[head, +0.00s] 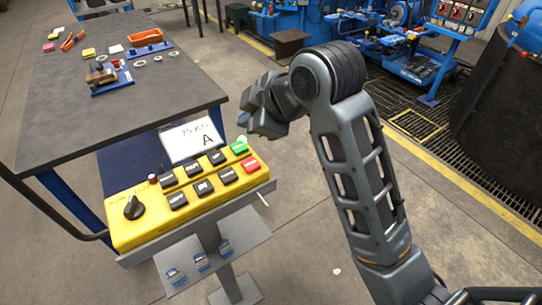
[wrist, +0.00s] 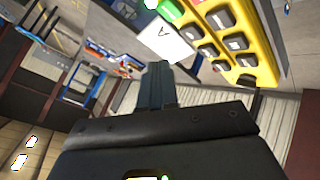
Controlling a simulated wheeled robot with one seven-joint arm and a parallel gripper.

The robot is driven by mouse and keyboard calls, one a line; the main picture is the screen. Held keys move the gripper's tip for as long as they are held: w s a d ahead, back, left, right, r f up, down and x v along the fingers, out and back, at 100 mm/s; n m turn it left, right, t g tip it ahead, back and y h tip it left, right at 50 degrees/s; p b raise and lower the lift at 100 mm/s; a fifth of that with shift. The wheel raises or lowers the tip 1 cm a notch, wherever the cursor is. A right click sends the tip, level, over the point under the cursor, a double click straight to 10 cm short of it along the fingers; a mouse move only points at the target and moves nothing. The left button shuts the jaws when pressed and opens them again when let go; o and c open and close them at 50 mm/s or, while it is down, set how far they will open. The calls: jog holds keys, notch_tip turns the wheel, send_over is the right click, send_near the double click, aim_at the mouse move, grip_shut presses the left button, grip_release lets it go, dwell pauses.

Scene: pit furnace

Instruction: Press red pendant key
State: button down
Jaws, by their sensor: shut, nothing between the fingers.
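The yellow pendant (head: 150,228) sits tilted on a stand, with two rows of keys and a black rotary knob (head: 134,207). The red key (head: 250,167) is at its right end, just below the green key (head: 240,148). My gripper (head: 258,124) is in the air above and beyond the pendant's right end, apart from the keys. In the wrist view the fingers (wrist: 157,70) are shut with nothing between them. The pendant (wrist: 262,45) shows there at upper right, with the green key (wrist: 171,9) and part of the red key (wrist: 196,2) at the top edge.
A grey workbench (head: 150,100) with an orange tray (head: 145,37) and small parts is at left. A dark furnace (head: 510,100) is at right.

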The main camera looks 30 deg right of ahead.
aim_at(253, 166)
jog(key=shift+d+f, duration=0.1)
jog(key=shift+f+b, duration=1.95)
jog(key=shift+f, duration=2.4)
jog(key=shift+f, duration=0.4)
jog(key=shift+f, duration=0.45)
jog(key=shift+r, duration=0.1)
jog(key=shift+r+p, duration=0.65)
jog(key=shift+r, duration=0.1)
jog(key=shift+r, duration=0.1)
